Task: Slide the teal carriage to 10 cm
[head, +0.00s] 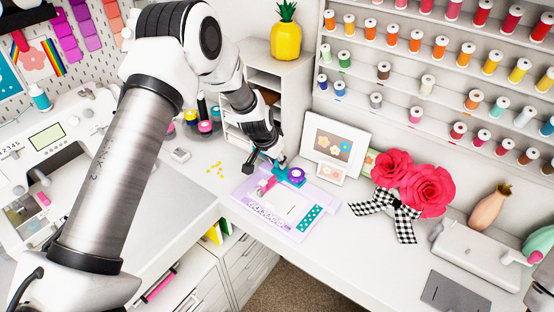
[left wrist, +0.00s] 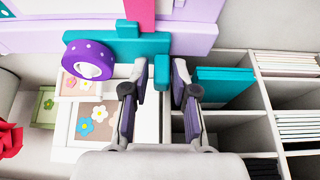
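The teal carriage (head: 281,174) sits across the far part of a lilac board (head: 256,197) on the table, with a purple round knob (head: 296,174) on its right. In the left wrist view the carriage (left wrist: 190,43) crosses the top, with the white-dotted purple knob (left wrist: 88,60) at its left. My left gripper (head: 277,160) is just behind the carriage. In the left wrist view its fingers (left wrist: 160,68) are apart, one on each side of a small teal tab (left wrist: 162,75). I cannot tell whether they touch it. Scale marks are too small to read. My right gripper is not in view.
Leaning picture frames (head: 338,138) stand close right of the board, and a white cubby shelf (head: 262,82) stands behind my gripper. Red paper flowers (head: 428,190) with a checked bow are further right.

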